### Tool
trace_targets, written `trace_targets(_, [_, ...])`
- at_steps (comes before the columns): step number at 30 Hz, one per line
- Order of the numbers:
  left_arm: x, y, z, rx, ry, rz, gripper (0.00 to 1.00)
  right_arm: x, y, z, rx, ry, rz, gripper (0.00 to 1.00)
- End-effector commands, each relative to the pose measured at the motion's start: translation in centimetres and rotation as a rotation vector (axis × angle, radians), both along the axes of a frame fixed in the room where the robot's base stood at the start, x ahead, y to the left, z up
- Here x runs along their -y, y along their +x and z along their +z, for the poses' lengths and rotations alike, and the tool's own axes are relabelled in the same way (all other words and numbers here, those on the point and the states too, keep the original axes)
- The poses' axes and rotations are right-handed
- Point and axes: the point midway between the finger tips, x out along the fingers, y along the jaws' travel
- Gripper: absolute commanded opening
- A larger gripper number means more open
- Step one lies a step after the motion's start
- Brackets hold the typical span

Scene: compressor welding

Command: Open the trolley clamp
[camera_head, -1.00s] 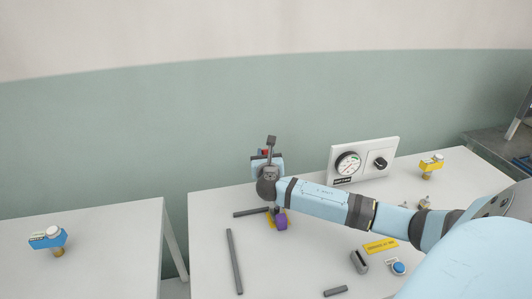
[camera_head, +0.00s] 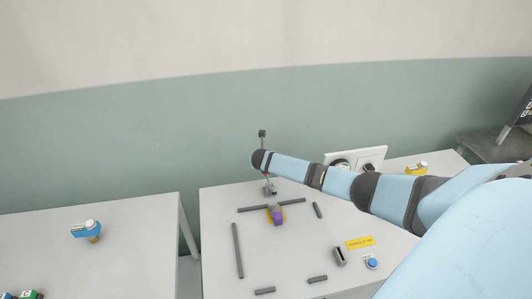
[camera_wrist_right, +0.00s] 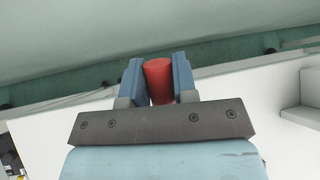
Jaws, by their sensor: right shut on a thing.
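In the right wrist view, my right gripper (camera_wrist_right: 158,85) has its two blue fingers closed around a red handle grip (camera_wrist_right: 159,72). In the head view, my right arm reaches across the table to its back left, and the arm's end hides most of the gripper. A grey upright clamp piece (camera_head: 269,188) stands just below the arm's end, with a purple block (camera_head: 278,217) in front of it. The link between the red grip and the clamp is mostly hidden. My left gripper is not in view.
Dark bars (camera_head: 238,250) lie around the clamp on the white table (camera_head: 216,215). A grey block (camera_head: 340,257), a blue button (camera_head: 372,263) and a yellow label (camera_head: 360,242) are at the right. A gauge panel (camera_head: 342,158) is partly behind my arm. A second table (camera_head: 130,213) stands left.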

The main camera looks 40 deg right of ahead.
Motion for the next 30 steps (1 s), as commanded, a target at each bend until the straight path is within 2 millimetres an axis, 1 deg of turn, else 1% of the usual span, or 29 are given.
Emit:
trace_targets(1, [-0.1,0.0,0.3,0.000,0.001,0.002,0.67,0.1,0.2,-0.1,-0.026,0.013,-0.002,0.00])
trace_targets(6, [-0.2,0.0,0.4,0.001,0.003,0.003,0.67,0.3,0.4,-1.2,-0.103,0.056,-0.002,0.00])
trace_targets(12, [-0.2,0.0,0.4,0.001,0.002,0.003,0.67,0.3,0.5,-1.9,-0.155,0.084,0.000,0.00])
trace_targets(28, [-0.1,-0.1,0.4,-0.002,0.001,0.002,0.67,0.3,0.5,-2.2,-0.174,0.094,0.000,0.00])
trace_targets(29, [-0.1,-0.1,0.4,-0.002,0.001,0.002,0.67,0.3,0.5,-2.2,-0.174,0.094,0.000,0.33])
trace_targets(30, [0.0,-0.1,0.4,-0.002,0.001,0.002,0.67,0.3,0.5,-2.2,-0.174,0.094,0.000,0.42])
